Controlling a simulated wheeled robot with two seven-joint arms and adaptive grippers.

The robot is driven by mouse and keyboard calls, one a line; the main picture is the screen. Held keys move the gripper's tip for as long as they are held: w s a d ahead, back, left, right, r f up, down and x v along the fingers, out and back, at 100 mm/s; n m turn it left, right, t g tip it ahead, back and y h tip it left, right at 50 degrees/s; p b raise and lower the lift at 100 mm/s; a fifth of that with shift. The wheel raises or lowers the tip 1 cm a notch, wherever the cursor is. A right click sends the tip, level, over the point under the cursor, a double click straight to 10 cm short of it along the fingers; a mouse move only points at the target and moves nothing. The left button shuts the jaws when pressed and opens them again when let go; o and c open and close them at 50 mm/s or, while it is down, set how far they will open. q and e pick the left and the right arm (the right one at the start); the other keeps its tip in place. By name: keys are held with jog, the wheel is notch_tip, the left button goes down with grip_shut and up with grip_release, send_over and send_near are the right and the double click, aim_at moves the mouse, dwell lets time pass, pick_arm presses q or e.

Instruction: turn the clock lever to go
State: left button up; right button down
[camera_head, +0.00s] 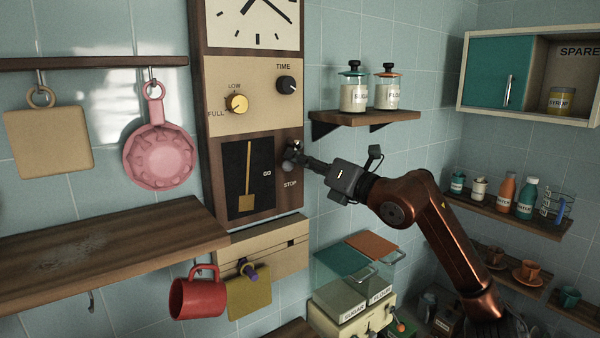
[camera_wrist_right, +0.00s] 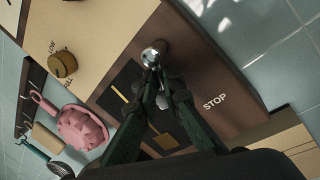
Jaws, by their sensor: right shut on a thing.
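The wooden clock case (camera_head: 210,135) hangs on the tiled wall, with its face at the top and a dark pendulum window below. The lever's shiny metal ball end (camera_wrist_right: 150,57) shows at the tips of my right gripper (camera_wrist_right: 155,78), beside a dark round mount. My right gripper (camera_head: 297,158) is shut on the lever in the head view and hides most of it. The GO label (camera_head: 267,173) and STOP label (camera_head: 290,184) are just below; in the wrist view the STOP label (camera_wrist_right: 215,101) is right of the fingers. The lever's exact angle is hard to tell. My left gripper is out of view.
A yellow knob (camera_head: 237,103) and a black TIME knob (camera_head: 286,84) sit above on the clock. A shelf (camera_head: 365,120) with two jars stands close above my right arm. A pink pan (camera_head: 158,155) hangs at left. Bins (camera_head: 350,270) lie below right.

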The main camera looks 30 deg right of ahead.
jog(key=shift+w+a+f+m+t+h+b, duration=0.15)
jog(key=shift+a+m+b, duration=0.2)
jog(key=shift+m+b, duration=0.65)
jog(key=shift+a+f+m+t+h+b, duration=0.15)
jog(key=shift+a+m+b, duration=0.15)
jog(key=shift+m+b, duration=0.65)
jog(key=shift+m, duration=0.25)
jog(key=c, duration=2.1)
grip_release()
jog(key=shift+d+r, duration=0.1)
jog(key=shift+o, duration=0.4)
jog(key=shift+a+r, duration=0.25)
jog(key=shift+d, duration=0.2)
jog(key=v, duration=1.2)
jog(key=shift+a+f, duration=0.15)
jog(key=shift+a, duration=0.1)
